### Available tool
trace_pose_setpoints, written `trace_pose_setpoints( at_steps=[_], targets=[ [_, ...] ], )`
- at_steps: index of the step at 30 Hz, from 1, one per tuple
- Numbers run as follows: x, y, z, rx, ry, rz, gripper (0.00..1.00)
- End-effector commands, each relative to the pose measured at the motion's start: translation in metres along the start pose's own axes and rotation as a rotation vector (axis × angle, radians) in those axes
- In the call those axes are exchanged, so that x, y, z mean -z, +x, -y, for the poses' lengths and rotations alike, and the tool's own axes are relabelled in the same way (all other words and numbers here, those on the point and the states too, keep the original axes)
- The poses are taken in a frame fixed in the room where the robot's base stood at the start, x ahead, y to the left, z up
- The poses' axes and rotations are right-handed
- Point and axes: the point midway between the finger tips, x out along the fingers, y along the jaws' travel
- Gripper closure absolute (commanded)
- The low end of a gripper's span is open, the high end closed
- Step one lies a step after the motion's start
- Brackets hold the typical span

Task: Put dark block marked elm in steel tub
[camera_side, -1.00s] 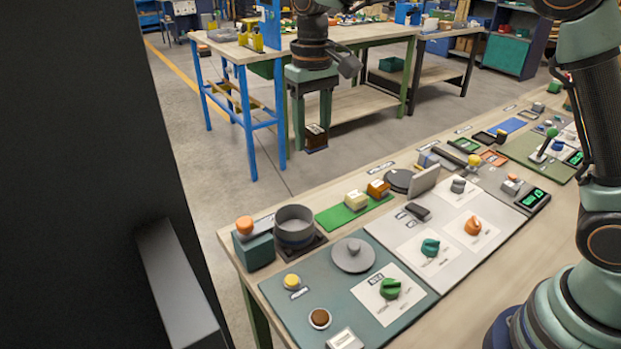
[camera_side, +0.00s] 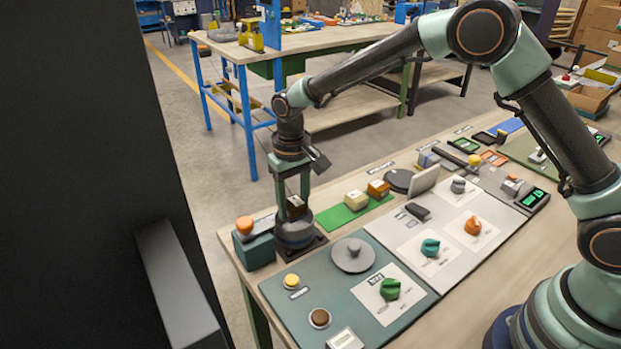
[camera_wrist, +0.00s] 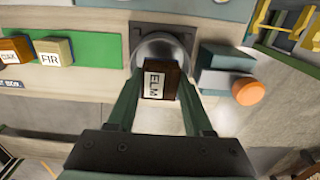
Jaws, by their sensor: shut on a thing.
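My gripper (camera_side: 293,205) is shut on the dark brown block marked ELM (camera_wrist: 160,80). The block (camera_side: 296,205) is upright between the fingers, and its white label reads in the wrist view. It is at the mouth of the steel tub (camera_side: 294,239); the fingers and block cover much of the tub's rim in the side view. I cannot tell whether the block's lower end is inside the rim or just above it. In the wrist view the tub (camera_wrist: 164,42) shows behind the block, and my gripper (camera_wrist: 160,88) is over its near side.
A teal box with an orange knob (camera_side: 244,225) stands close left of the tub. A green mat (camera_side: 335,218) with the pale FIR block (camera_side: 356,200) and an orange-brown block (camera_side: 378,188) lies to the right.

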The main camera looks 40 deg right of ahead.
Motion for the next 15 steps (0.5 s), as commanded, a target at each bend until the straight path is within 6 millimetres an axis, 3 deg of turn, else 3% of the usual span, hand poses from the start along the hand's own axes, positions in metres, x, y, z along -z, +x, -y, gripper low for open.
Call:
trace_pose_setpoints(
  at_steps=[7,15],
  targets=[
    [0.0,0.017,0.0,0.0,0.0,0.001,1.0],
    [0.0,0.05,0.0,0.0,0.0,0.001,1.0]
  ],
)
